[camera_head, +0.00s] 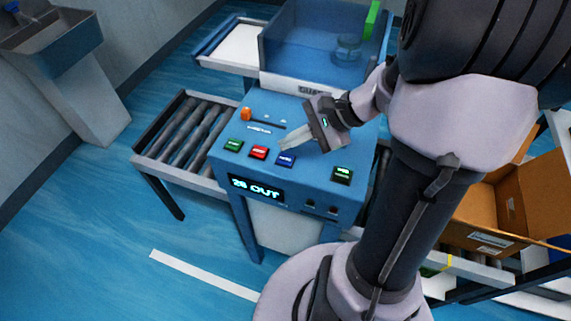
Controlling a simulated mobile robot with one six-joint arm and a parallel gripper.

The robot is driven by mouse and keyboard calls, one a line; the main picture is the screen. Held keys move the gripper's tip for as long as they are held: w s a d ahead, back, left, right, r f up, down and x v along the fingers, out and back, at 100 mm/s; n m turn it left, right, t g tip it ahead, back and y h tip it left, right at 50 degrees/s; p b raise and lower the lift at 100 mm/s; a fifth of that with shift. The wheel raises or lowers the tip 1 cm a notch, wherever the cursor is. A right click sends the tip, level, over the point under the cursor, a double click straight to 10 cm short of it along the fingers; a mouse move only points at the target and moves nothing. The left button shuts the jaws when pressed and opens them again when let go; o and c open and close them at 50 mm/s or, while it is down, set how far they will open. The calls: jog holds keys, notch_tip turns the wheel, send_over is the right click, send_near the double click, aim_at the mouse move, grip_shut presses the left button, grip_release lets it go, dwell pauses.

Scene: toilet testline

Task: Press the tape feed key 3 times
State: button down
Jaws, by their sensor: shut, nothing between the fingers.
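The blue control panel (311,169) carries a row of keys: a green key (233,145), a red key (258,152) and a blue key (286,159). A dark key with a green face (342,174) sits apart at the right. The key labels are too small to read, so I cannot tell which one is the tape feed key. My gripper (284,144) is shut and empty, its fingertips just behind the blue key in the picture. I cannot tell whether they touch the panel. A lit display (256,188) on the front seems to end in "OUT".
An orange knob (246,114) stands beside a slot at the panel's back left. A clear blue guard box (325,50) rises behind the panel. A roller conveyor (190,135) is at left, an open cardboard box (500,210) at right, a sink (50,45) far left.

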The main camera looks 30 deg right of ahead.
aim_at(290, 159)
jog(key=shift+f+b, duration=0.65)
jog(key=shift+f, duration=0.5)
dwell(1.0)
jog(key=shift+f+b, duration=0.4)
jog(key=shift+f, duration=0.05)
jog(key=shift+f+b, duration=0.35)
dwell(0.4)
dwell(0.3)
jog(key=shift+r+p, duration=0.6)
jog(key=shift+r, duration=0.25)
notch_tip(290, 159, up, 5)
jog(key=p, duration=0.4)
